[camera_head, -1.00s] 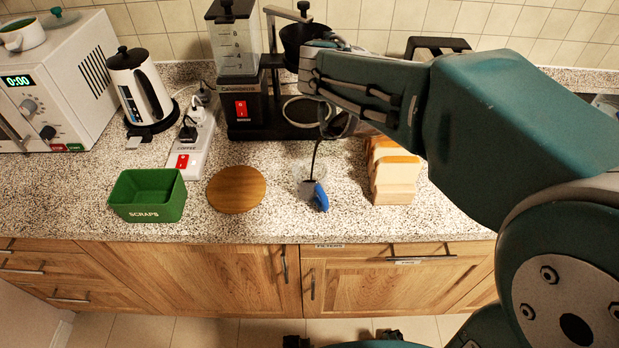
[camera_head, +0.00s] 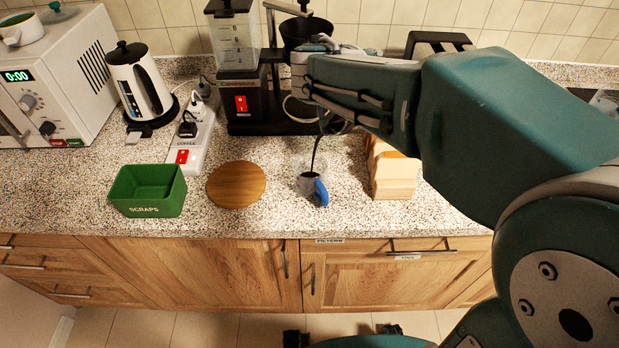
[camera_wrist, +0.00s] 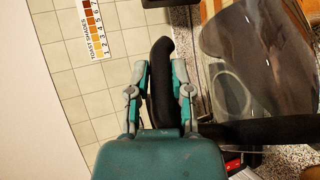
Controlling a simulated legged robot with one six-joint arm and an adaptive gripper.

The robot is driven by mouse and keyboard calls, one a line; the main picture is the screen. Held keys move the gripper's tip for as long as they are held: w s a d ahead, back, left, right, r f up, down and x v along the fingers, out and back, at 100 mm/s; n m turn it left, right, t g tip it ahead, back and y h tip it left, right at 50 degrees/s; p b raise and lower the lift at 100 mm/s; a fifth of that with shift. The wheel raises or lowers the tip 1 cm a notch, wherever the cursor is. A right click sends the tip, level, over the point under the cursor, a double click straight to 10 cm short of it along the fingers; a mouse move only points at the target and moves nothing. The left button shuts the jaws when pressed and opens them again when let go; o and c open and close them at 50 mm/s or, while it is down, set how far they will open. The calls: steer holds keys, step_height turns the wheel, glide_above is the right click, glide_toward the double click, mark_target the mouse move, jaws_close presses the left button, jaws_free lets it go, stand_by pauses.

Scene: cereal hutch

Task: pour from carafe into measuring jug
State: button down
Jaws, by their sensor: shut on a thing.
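My gripper (camera_wrist: 163,78) is shut on the black handle of the glass carafe (camera_wrist: 245,60), which fills the right of the wrist view. In the head view my gripper and forearm hide most of the carafe. A thin dark stream (camera_head: 316,152) falls from below my gripper into the measuring jug. The measuring jug (camera_head: 308,184) is small and clear with a blue handle (camera_head: 321,192), and stands upright on the counter below my gripper. Dark liquid shows inside it. Its exact level is hard to tell.
A round wooden board (camera_head: 236,185) and a green scraps bin (camera_head: 148,190) lie left of the jug. Bread slices (camera_head: 393,174) stand close on its right. A coffee machine (camera_head: 247,105), power strip (camera_head: 190,143), kettle (camera_head: 138,85) and microwave (camera_head: 60,80) stand behind and left.

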steer(key=shift+s+a+t+p, duration=0.3)
steer(key=shift+a+p, duration=0.25)
steer(key=shift+p, duration=0.2)
steer(key=shift+s+a+n+t+h, duration=0.15)
steer(key=shift+s+a+h, duration=0.15)
steer(key=shift+a, duration=0.2)
steer(key=shift+s+a+n+t+h, duration=0.2)
steer(key=shift+a+h, duration=0.1)
steer(key=shift+a, duration=0.2)
stand_by(0.3)
steer(key=shift+s+a+f+n+t+h, duration=0.15)
steer(key=shift+s+a+f+t+h, duration=0.2)
steer(key=shift+a+f, duration=0.2)
steer(key=shift+s+a+f+n+t+h, duration=0.1)
steer(key=shift+s+a+f+t+h, duration=0.15)
steer(key=shift+a+f+t+h, duration=0.25)
stand_by(0.8)
steer(key=d+r, duration=0.1)
steer(key=w+d+r+g+y, duration=0.1)
steer(key=shift+w+d+r+m+g+y, duration=0.1)
steer(key=shift+d+r+m+g+y, duration=0.2)
steer(key=shift+m, duration=0.1)
steer(key=d, duration=0.1)
steer(key=w+d, duration=0.1)
steer(key=g+y, duration=0.1)
steer(key=shift+w+d+f, duration=0.2)
steer(key=shift+w+d, duration=0.1)
steer(key=shift+d, duration=0.2)
steer(key=shift+w, duration=0.1)
